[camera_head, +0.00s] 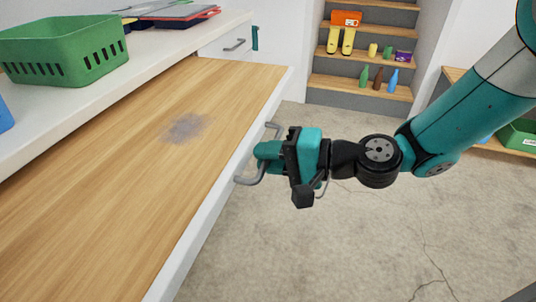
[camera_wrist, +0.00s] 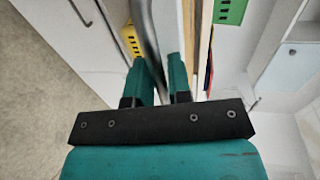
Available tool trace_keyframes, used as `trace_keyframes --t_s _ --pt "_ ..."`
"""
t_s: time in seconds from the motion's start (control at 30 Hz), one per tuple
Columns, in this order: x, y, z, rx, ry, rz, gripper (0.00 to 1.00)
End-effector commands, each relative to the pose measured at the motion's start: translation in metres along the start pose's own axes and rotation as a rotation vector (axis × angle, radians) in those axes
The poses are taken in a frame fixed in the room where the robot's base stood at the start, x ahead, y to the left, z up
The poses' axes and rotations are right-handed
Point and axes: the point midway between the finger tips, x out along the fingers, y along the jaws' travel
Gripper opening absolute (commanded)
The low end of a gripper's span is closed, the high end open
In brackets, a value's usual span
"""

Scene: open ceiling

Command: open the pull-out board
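The pull-out board (camera_head: 130,180) is a wide wooden surface with a white front edge, seen in the head view standing well out from under the white counter. A dull grey patch marks its top. A grey bar handle (camera_head: 248,181) is fixed to its front edge. My gripper (camera_head: 266,152) is at the middle of this handle, its teal fingers around the bar. In the wrist view the handle (camera_wrist: 147,28) runs between the two fingers (camera_wrist: 160,78), which are closed in on it. The fingers hide the middle of the handle in the head view.
A green basket (camera_head: 65,48) and a stack of flat items (camera_head: 165,14) stand on the white counter (camera_head: 110,65). Shelves like steps (camera_head: 357,88) hold boots, bottles and small items at the back. The concrete floor (camera_head: 350,240) in front of the board is clear.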

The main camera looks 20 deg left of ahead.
Motion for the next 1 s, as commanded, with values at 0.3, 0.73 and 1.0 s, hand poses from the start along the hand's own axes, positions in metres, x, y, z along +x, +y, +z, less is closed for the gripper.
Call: trace_keyframes --t_s 0.3,0.73,1.0 --pt "0.0 0.0 0.0 0.001 0.001 0.0 0.36" --pt "-0.024 0.001 -0.002 0.003 0.006 0.001 0.36" --pt "-0.092 0.0 -0.002 0.004 0.01 -0.001 0.36"
